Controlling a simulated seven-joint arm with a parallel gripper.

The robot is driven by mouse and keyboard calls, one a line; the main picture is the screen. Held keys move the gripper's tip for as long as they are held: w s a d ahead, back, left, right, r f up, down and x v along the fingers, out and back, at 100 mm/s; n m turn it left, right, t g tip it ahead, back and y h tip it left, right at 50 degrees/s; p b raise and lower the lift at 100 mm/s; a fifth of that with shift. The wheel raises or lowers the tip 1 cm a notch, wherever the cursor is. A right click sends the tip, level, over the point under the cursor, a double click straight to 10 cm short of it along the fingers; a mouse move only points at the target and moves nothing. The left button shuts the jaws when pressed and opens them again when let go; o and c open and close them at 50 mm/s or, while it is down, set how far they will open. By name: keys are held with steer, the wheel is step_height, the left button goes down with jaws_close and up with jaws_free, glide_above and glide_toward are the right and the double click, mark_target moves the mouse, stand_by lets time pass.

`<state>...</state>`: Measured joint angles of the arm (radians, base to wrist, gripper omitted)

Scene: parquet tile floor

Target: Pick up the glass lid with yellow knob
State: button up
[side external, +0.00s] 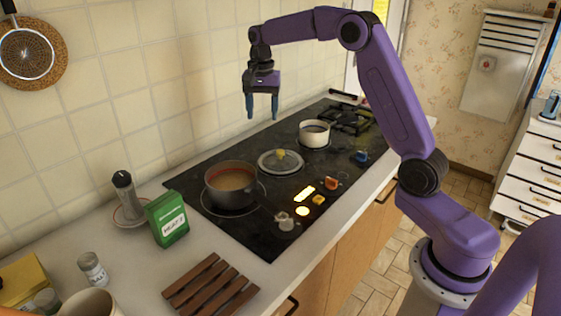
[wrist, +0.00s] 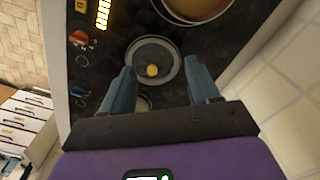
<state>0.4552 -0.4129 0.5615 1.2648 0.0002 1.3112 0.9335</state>
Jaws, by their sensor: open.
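The glass lid (side external: 268,163) with its yellow knob (side external: 281,154) lies flat on the black stovetop, between the dark pot and the small white pan. In the wrist view the lid (wrist: 138,60) shows ahead of the fingers, with the yellow knob (wrist: 152,70) near its middle. My gripper (side external: 262,115) is open and empty, its blue fingers pointing down, well above the stovetop near the tiled wall. In the wrist view my gripper (wrist: 168,72) has its fingers spread, with the knob between their lines.
A dark pot (side external: 211,190) with brown contents stands left of the lid. A white pan (side external: 314,138) stands to its right. Colored knobs (side external: 331,183) line the stove's front edge. A green box (side external: 168,219) and a wooden trivet (side external: 210,287) are on the counter.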

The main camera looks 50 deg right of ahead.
mark_target(280, 151)
steer(key=w+d+f+m, duration=0.25)
steer(key=d+m, duration=0.25)
steer(key=d, duration=0.5)
steer(key=f, duration=1.6)
steer(key=shift+d+f, duration=0.2)
steer(key=shift+d, duration=0.15)
jaws_close()
